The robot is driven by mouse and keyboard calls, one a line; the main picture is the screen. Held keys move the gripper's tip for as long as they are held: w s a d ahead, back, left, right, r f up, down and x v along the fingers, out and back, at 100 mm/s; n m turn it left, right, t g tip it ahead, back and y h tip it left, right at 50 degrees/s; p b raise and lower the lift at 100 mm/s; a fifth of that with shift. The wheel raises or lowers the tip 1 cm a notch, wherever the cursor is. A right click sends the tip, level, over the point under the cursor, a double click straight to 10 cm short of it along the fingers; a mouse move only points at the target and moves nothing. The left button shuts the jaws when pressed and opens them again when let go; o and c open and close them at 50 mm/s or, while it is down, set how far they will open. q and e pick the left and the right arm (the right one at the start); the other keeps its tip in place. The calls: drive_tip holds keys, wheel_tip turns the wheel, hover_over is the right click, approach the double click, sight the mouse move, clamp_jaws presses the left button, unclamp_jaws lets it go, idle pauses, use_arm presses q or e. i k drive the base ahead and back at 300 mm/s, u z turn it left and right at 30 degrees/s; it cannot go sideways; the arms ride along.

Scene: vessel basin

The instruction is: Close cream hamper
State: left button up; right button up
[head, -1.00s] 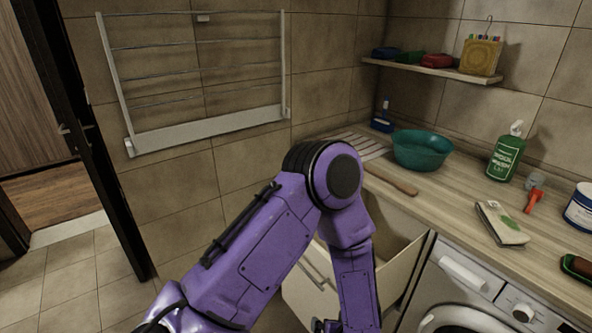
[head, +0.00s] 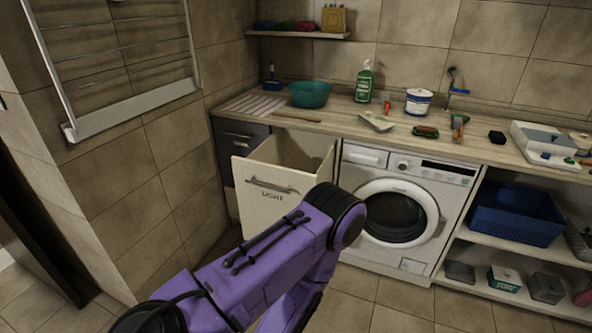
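The cream hamper (head: 268,208) is a tilt-out or pull-out bin under the counter, left of the washing machine. Its front carries a dark bar handle and dark lettering. It stands open, with its top and inner side showing. My purple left arm comes in from the lower left and crosses in front of the hamper's lower right part. The gripper on that arm is below the picture or hidden. My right gripper is not in view.
The washing machine (head: 395,265) stands right of the hamper. The counter (head: 340,112) above holds a teal bowl (head: 310,94), a green bottle (head: 364,82) and other items. A blue basket (head: 515,213) sits on the right shelf. The tiled floor at left is clear.

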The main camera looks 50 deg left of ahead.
sight(274, 179)
drive_tip(key=z, duration=0.1)
drive_tip(key=i, duration=0.6)
drive_tip(key=u, duration=0.75)
drive_tip(key=i, duration=1.15)
drive_tip(key=u, duration=1.65)
drive_tip(key=i, duration=0.55)
drive_tip(key=u, duration=0.55)
